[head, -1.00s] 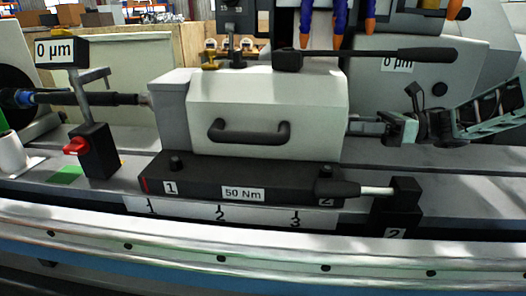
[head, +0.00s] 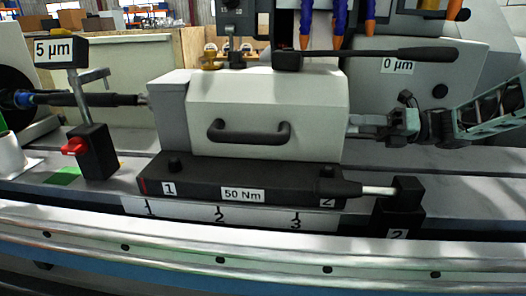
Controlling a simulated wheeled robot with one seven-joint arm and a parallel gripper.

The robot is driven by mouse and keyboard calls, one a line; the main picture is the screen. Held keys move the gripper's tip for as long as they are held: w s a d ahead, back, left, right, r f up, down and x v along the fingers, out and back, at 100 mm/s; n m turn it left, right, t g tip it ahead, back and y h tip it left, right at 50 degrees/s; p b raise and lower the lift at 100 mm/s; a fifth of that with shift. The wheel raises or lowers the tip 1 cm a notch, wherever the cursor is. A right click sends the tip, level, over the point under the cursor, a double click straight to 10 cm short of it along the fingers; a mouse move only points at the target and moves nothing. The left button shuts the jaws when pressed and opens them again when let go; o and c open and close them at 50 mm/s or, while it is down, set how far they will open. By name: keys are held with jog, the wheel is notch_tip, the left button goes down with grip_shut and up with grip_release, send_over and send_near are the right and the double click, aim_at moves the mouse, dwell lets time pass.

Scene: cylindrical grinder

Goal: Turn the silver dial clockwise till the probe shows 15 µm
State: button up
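The silver dial (head: 355,121) sticks out at the right end of the grey-white tailstock housing (head: 265,115) in the head view. My gripper (head: 384,124) comes in from the right and its fingers are at the dial's outer end, apparently closed on it; they partly hide it. The probe display (head: 61,50) at upper left reads 5 µm, on a stand (head: 92,150) with a red knob (head: 74,147). A second display (head: 397,66) behind the housing reads 0 µm.
A black lever (head: 370,56) lies across the top of the housing, above my gripper. A black handle (head: 248,132) is on the front. Blue hoses with orange tips (head: 305,25) hang above.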

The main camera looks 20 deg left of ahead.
jog(key=w+d+b, duration=0.1)
jog(key=d+b, duration=0.2)
jog(key=d, duration=0.3)
jog(key=shift+w+d, duration=0.2)
jog(key=shift+d, duration=0.2)
dwell(0.4)
